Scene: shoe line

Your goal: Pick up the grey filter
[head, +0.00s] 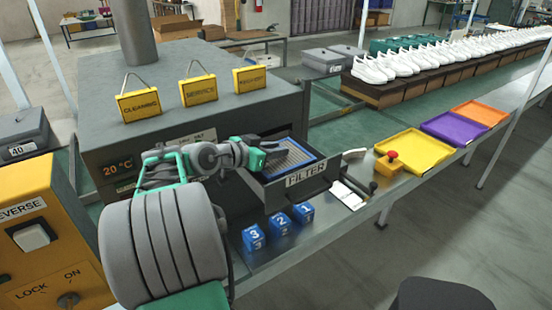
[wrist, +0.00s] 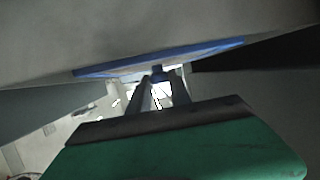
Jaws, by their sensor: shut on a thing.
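The grey filter (head: 294,154) is a grey mesh panel with a blue frame. In the head view it lies in or just above the open drawer labelled FILTER (head: 307,175); I cannot tell whether it touches the drawer floor. My gripper (head: 272,148) reaches in from the left and is shut on the filter's near-left part. In the wrist view the blue frame (wrist: 205,52) crosses above my fingers (wrist: 158,80), which meet at a small blue part of it. The fingertips are partly hidden there.
The drawer belongs to a dark machine (head: 205,125) with yellow signs on top. Numbered blue blocks (head: 279,222) stand on the ledge in front. A red button on a yellow box (head: 389,163) and a yellow tray (head: 415,150) are to the right. White shoes (head: 440,60) line the back.

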